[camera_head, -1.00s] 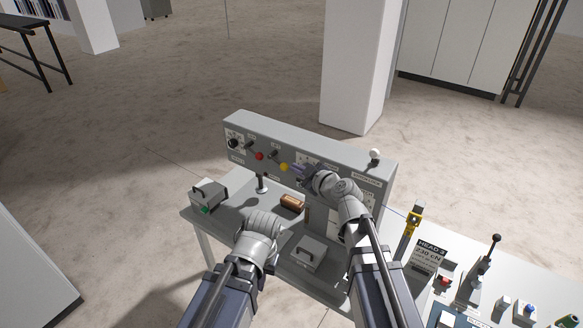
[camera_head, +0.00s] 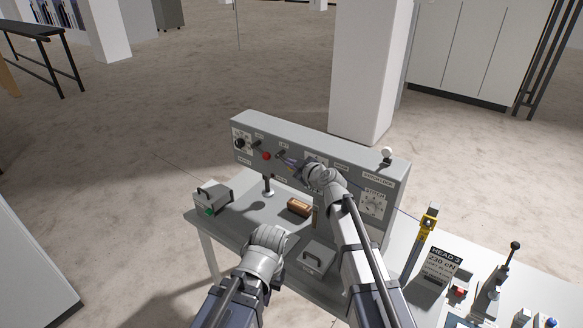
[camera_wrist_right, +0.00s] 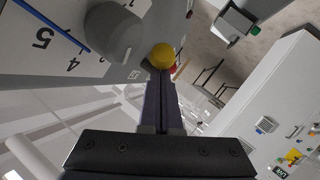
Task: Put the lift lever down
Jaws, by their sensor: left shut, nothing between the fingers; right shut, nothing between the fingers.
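The grey control panel (camera_head: 345,165) stands at the back of the bench. It carries a red ball knob (camera_head: 266,156) and small dark levers (camera_head: 281,154). Their labels are too small to read, so I cannot tell which is the lift lever. My right gripper (camera_head: 291,163) is shut and empty at the panel face. In the right wrist view, a yellow ball knob (camera_wrist_right: 162,55) is just beyond the shut fingertips (camera_wrist_right: 162,78); I cannot tell whether they touch. My left gripper (camera_head: 268,238) is shut and empty above the bench front; its fingers are mostly hidden by the wrist.
A brown block (camera_head: 299,207) and a grey handled box (camera_head: 318,257) are on the bench. Another handled box (camera_head: 212,198) stands at its left end. A round dial (camera_head: 373,204) is on the panel's right part.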

